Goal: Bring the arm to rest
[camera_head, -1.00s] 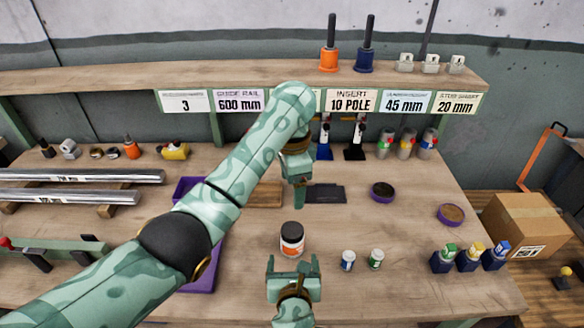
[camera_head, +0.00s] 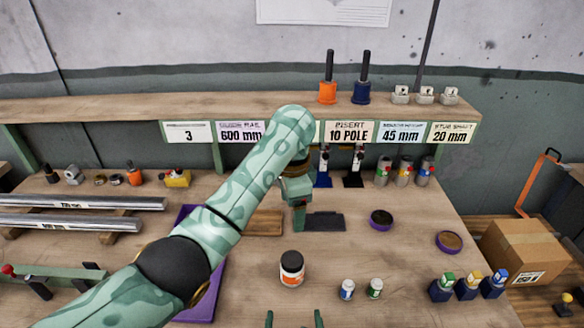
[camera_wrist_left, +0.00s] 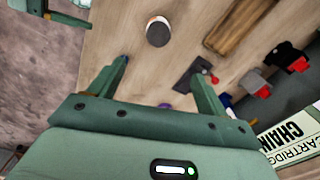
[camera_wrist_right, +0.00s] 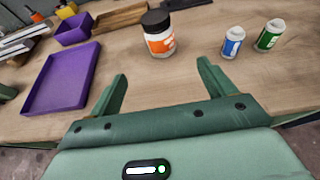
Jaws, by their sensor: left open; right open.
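My left gripper (camera_head: 299,218) is above the middle of the bench, its arm coming in from the left. In the left wrist view its two fingers (camera_wrist_left: 160,75) are spread and hold nothing. My right gripper (camera_head: 294,318) shows only its fingertips at the bottom edge of the head view. In the right wrist view its fingers (camera_wrist_right: 163,78) are apart and empty. A jar with a black lid and orange label (camera_head: 291,270) stands upright on the bench between the two grippers, apart from both. It also shows in the right wrist view (camera_wrist_right: 160,42).
A blue-labelled vial (camera_head: 347,290) and a green-labelled vial (camera_head: 375,288) stand right of the jar. A purple tray (camera_head: 208,296) lies partly behind my left arm. A dark plate (camera_head: 326,222) lies near the left gripper. A shelf (camera_head: 200,107) spans the back.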

